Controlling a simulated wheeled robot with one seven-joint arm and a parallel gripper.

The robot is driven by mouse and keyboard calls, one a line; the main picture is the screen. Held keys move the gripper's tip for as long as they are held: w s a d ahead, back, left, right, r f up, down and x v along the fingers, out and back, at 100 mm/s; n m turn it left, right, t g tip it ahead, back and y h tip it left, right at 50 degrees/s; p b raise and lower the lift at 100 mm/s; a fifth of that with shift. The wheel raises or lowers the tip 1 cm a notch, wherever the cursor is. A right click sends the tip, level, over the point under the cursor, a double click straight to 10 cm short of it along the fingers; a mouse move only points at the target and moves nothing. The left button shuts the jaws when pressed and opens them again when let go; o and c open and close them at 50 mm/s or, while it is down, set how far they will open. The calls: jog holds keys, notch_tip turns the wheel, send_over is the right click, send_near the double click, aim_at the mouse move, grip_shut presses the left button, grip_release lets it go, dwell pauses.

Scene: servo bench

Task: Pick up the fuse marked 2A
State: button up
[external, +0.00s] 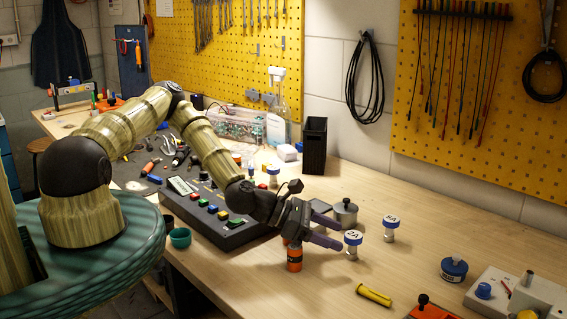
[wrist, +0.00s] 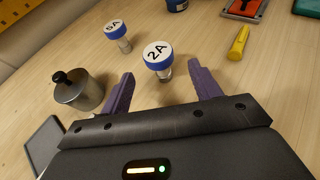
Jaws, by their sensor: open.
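The fuse marked 2A (external: 352,240) stands upright on the bench, with a white top, a blue rim and a clear body. In the wrist view the 2A fuse (wrist: 157,56) is just ahead of my fingertips, roughly centred between them. My gripper (external: 332,233) is open and empty, low over the bench; its purple fingers also show in the wrist view (wrist: 161,82). Another fuse, marked 5A (external: 391,226), stands behind and to the right of it; in the wrist view the 5A fuse (wrist: 117,32) is at the upper left. Neither fuse touches a finger in the wrist view.
A metal pot with a black knob (wrist: 80,90) stands close to my left finger. An orange cylinder (external: 294,258) stands below my gripper in the external view. A yellow piece (external: 373,295) lies near the front. A blue-lidded jar (external: 453,270) stands at the right.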

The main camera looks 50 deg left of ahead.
aim_at(353, 242)
jog(key=p+x, duration=0.1)
jog(key=x, duration=0.4)
jog(key=shift+w+d+f, duration=0.15)
jog(key=shift+w+d, duration=0.1)
jog(key=shift+w, duration=0.05)
jog(key=c, duration=1.1)
